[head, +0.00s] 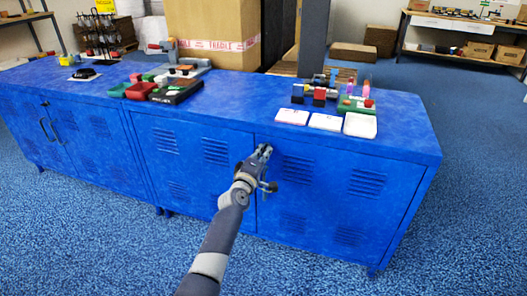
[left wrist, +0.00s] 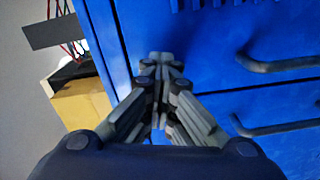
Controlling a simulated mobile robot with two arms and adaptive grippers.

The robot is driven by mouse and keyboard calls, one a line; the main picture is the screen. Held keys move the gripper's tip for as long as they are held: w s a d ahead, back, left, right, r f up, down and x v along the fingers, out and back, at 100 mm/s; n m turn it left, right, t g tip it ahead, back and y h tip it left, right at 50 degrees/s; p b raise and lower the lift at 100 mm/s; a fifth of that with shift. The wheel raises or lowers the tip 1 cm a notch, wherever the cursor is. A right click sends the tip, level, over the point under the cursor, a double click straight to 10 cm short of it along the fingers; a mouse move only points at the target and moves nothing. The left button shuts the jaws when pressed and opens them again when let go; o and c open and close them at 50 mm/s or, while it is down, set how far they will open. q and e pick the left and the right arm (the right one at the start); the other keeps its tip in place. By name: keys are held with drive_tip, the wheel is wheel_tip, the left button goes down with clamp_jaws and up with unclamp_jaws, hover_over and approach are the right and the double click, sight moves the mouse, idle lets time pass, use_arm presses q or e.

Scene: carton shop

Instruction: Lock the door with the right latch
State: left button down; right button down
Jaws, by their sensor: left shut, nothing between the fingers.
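The blue metal cabinet (head: 190,125) has two doors on its right half. The right door (head: 320,200) and the left door (head: 185,160) look closed, meeting at a vertical seam. My left gripper (head: 264,152) is shut and empty, in front of the doors' upper part near this seam. In the left wrist view its fingertips (left wrist: 162,62) are together close to the blue surface. Two dark bar handles, an upper one (left wrist: 285,66) and a lower one (left wrist: 280,129), show there to the right of the fingers, apart from them. I cannot make out a separate latch. My right gripper is not in view.
White cards (head: 291,117), a white tray (head: 360,126) and small parts lie on the cabinet top. A large carton (head: 213,35) stands behind. Another pair of closed doors with handles (head: 47,130) is at the left. Blue carpet in front is clear.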

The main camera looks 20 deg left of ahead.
use_arm(q)
drive_tip(key=shift+n, duration=1.2)
drive_tip(key=c, duration=1.9)
unclamp_jaws()
drive_tip(key=shift+f, duration=0.1)
drive_tip(key=shift+c, duration=0.2)
